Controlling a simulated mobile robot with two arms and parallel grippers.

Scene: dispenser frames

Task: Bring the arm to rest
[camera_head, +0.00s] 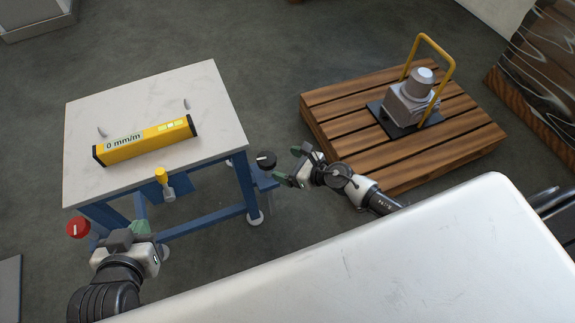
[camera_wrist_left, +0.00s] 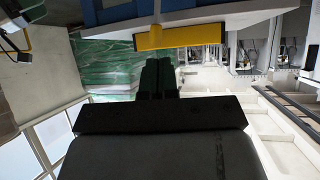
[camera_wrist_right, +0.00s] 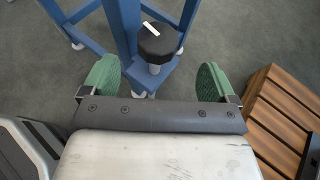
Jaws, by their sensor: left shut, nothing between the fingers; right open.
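My left gripper (camera_head: 139,228) is shut and empty, low in front of the white-topped table (camera_head: 200,83) in the head view. In the left wrist view its dark fingers (camera_wrist_left: 158,78) are together below a yellow block (camera_wrist_left: 180,33). My right gripper (camera_head: 288,167) is open and empty, right of the table. In the right wrist view its green fingertips are wide apart (camera_wrist_right: 157,80). A black knob with a white mark (camera_wrist_right: 157,42) stands just ahead of the gap, apart from both fingertips. The same black knob (camera_head: 265,160) shows in the head view.
A yellow level reading 0 mm/m (camera_head: 150,139) lies on the table. A red knob (camera_head: 78,229) and a yellow knob (camera_head: 165,178) sit at its front. A pallet (camera_head: 345,110) carrying a grey machine (camera_head: 411,100) stands right.

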